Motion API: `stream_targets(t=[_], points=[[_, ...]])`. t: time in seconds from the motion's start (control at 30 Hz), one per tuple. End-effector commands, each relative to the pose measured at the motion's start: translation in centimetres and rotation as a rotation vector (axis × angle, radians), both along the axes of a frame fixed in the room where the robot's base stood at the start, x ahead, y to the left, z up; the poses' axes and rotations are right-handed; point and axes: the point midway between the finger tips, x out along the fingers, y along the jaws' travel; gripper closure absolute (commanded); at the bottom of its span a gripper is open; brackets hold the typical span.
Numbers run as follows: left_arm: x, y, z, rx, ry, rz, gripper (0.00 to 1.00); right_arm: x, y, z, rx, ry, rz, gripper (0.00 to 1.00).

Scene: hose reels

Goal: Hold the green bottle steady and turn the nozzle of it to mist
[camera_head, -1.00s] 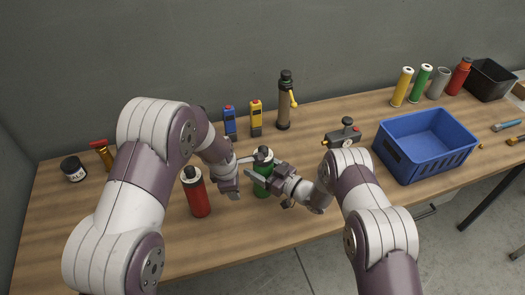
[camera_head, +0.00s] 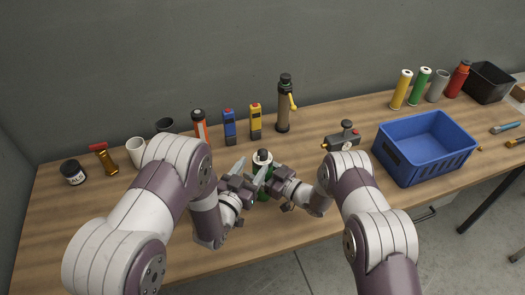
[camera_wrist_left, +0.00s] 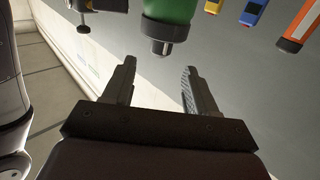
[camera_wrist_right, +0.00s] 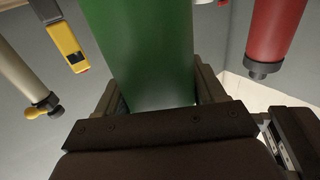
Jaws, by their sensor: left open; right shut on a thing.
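The green bottle (camera_head: 264,195) stands on the table, largely hidden by my grippers in the head view. Its dark nozzle (camera_head: 263,156) points up and also shows in the left wrist view (camera_wrist_left: 159,42). My right gripper (camera_head: 271,183) is shut on the bottle's body, and the green body fills the middle of the right wrist view (camera_wrist_right: 140,50). My left gripper (camera_head: 250,172) is open beside the bottle's upper part. In the left wrist view its two fingers are spread, with the nozzle beyond their tips and nothing between them. The nozzle's setting cannot be read.
A red bottle (camera_wrist_right: 278,30) stands close by; my left arm hides it in the head view. A blue crate (camera_head: 425,145) is at the right.

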Motion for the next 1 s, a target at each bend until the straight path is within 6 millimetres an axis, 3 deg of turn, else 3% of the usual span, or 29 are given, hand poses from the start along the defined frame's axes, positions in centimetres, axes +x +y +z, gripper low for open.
stream_targets(t=[0.1, 0.3, 0.67, 0.8, 0.83, 1.0], points=[[2.7, -1.3, 0.0, -0.002, 0.000, 0.000, 0.43, 0.0, 0.0, 0.0, 0.000, 0.000, 0.000, 0.72], [5.9, -2.8, 0.0, -0.002, 0.001, 0.000, 0.43, 0.0, 0.0, 0.0, 0.000, 0.000, 0.000, 0.72], [6.7, -3.1, 0.0, -0.003, 0.004, 0.002, 0.43, 0.0, 0.0, 0.0, 0.000, 0.000, 0.000, 0.72], [6.7, -3.1, 0.0, -0.003, 0.004, 0.002, 0.88, 0.0, 0.0, 0.0, 0.000, 0.000, 0.000, 0.72], [6.7, -3.1, 0.0, -0.003, 0.004, 0.002, 0.94, 0.0, 0.0, 0.0, 0.000, 0.000, 0.000, 0.72], [6.7, -3.1, 0.0, -0.003, 0.003, 0.008, 0.94, 0.0, 0.0, 0.0, 0.000, 0.000, 0.000, 0.72]])
